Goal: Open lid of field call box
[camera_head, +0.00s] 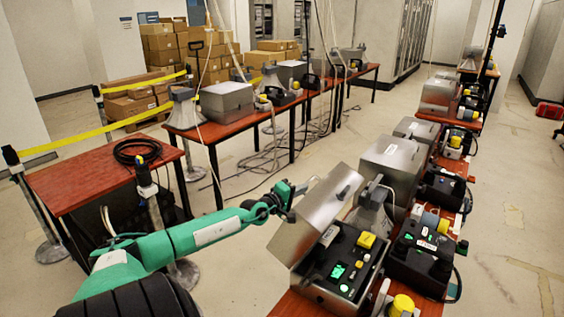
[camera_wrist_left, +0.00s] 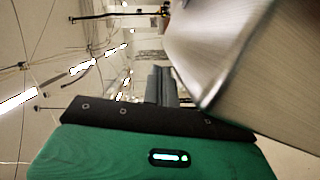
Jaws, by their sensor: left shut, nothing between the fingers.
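The field call box (camera_head: 340,265) stands on the red table at the lower right in the head view. Its black panel with green lit buttons and a yellow part is exposed. Its silver metal lid (camera_head: 316,213) is raised and tilted, standing on the left side of the panel. The lid also fills the upper right of the left wrist view (camera_wrist_left: 255,60). My left gripper (camera_head: 288,196) is shut and empty, close to the lid's left side. In the wrist view its fingers (camera_wrist_left: 164,88) are together beside the lid's edge; I cannot tell whether they touch it. My right gripper is not in view.
More call boxes (camera_head: 425,248) and closed silver cases (camera_head: 393,165) line the same table to the right and behind. A red table (camera_head: 85,185) with a coiled black cable (camera_head: 137,151) stands at left. Yellow tape (camera_head: 70,143) runs behind it. Cables lie on the floor.

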